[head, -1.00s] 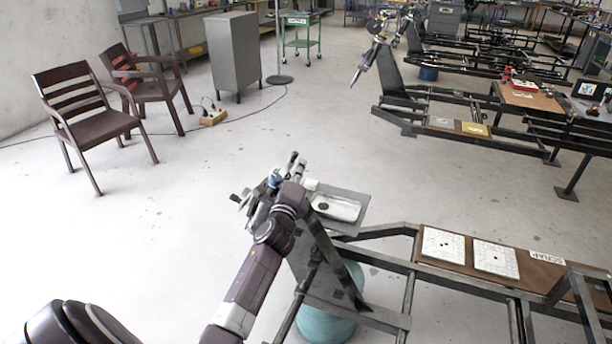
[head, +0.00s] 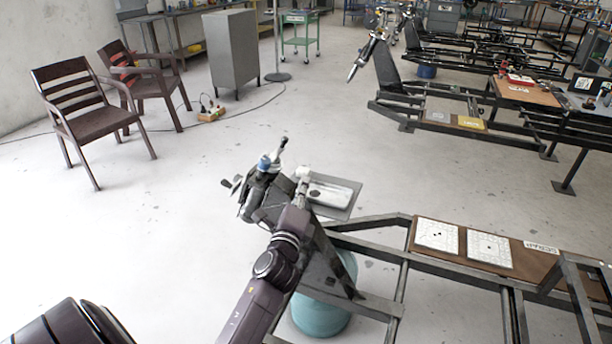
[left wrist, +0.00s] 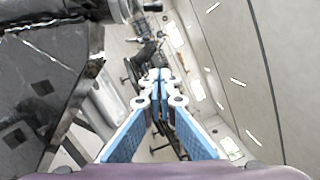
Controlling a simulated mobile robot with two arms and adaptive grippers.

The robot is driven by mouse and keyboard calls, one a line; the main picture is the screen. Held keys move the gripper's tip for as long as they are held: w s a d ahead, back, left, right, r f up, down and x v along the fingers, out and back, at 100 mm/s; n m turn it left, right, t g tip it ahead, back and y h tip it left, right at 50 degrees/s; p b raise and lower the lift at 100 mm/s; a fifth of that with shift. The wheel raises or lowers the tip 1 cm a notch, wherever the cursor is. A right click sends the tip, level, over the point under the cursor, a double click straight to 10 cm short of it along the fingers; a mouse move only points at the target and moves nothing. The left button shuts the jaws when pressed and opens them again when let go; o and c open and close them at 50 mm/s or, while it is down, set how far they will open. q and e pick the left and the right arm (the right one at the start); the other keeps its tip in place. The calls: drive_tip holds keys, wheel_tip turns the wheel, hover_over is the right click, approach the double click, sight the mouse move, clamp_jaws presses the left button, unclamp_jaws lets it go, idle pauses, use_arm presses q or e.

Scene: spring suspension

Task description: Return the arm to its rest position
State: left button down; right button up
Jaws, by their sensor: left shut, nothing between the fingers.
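My left arm (head: 268,280) reaches up from the bottom of the head view to the dark metal assembly (head: 255,197) at the end of the near frame. My left gripper (head: 303,176) is beside that assembly, small and partly lost among its parts. In the left wrist view the blue fingers (left wrist: 160,76) meet at their tips, shut and empty. A dark scuffed plate (left wrist: 38,85) lies to their left. My right gripper is not in view.
The near black frame (head: 390,312) carries a brown board (head: 515,255) with two white plates. A grey tray (head: 345,207) adjoins the assembly, above a teal drum (head: 322,318). Open floor lies left, towards two brown chairs (head: 95,120).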

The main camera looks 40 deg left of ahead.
use_arm(q)
drive_tip(key=s+d+f+n+g+h, duration=0.2)
drive_tip(key=s+d+f+n+g, duration=0.4)
drive_tip(key=s+f, duration=0.4)
drive_tip(key=s+d+f+n+g+h, duration=0.35)
drive_tip(key=s+d+f+n, duration=0.4)
drive_tip(key=s, duration=0.35)
drive_tip(key=s+d+f+n+g+h, duration=0.1)
drive_tip(key=s+d+f+g, duration=0.1)
drive_tip(key=s+d, duration=0.3)
drive_tip(key=s+d+f+n+g+h, duration=0.1)
drive_tip(key=s+d+f+g, duration=0.15)
drive_tip(key=s, duration=0.55)
wheel_tip(320, 180, down, 24)
drive_tip(key=s+g, duration=0.1)
drive_tip(key=s+a+f+g, duration=0.1)
drive_tip(key=s+a+f, duration=0.2)
drive_tip(key=s+f, duration=1.3)
drive_tip(key=shift+s+f, duration=0.4)
drive_tip(key=shift+s, duration=0.35)
drive_tip(key=shift+a, duration=0.1)
